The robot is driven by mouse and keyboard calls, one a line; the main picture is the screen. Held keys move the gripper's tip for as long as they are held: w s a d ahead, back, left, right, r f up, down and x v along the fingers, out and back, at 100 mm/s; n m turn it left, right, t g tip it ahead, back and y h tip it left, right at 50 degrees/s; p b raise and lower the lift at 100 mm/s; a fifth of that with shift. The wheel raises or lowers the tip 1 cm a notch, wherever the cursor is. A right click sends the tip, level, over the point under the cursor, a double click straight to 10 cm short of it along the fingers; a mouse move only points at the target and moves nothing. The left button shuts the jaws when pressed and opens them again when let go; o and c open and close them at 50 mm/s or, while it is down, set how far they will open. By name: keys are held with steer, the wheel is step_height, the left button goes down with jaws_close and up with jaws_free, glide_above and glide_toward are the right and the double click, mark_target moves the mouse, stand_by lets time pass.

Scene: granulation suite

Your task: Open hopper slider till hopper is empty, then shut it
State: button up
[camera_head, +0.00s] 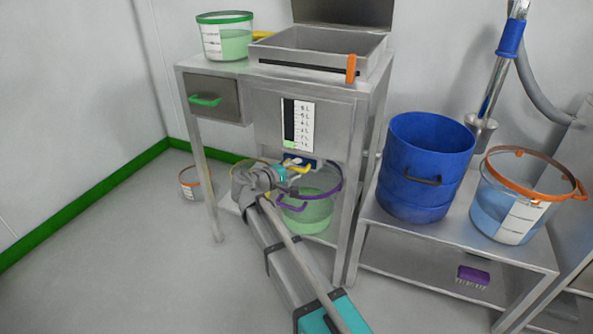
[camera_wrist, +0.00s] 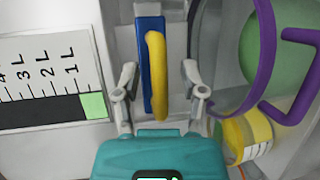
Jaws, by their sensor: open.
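The hopper (camera_head: 345,110) is a grey metal unit in a stand. Its level window (camera_head: 289,122) shows a small green band at the bottom, below the 1 L mark in the wrist view (camera_wrist: 93,105). The slider is a blue plate (camera_wrist: 146,28) with a yellow handle (camera_wrist: 157,75), low on the hopper front; the handle also shows in the head view (camera_head: 300,168). My gripper (camera_wrist: 160,80) is open, with one finger on each side of the handle and gaps visible. A purple-rimmed bucket (camera_head: 306,216) with green contents stands below.
A green-rimmed bucket (camera_head: 227,43) and an open tray (camera_head: 310,45) are on top. A blue drum (camera_head: 425,165) and an orange-rimmed bucket (camera_head: 512,205) stand on the right bench. A purple brush (camera_head: 474,275) lies below.

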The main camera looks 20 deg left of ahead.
jaws_close()
steer(key=shift+s, duration=0.1)
stand_by(0.3)
steer(key=s, duration=0.6)
steer(key=shift+s+a, duration=0.15)
steer(key=shift+a, duration=0.05)
steer(key=shift+c, duration=1.1)
jaws_free()
steer(key=shift+o, duration=1.1)
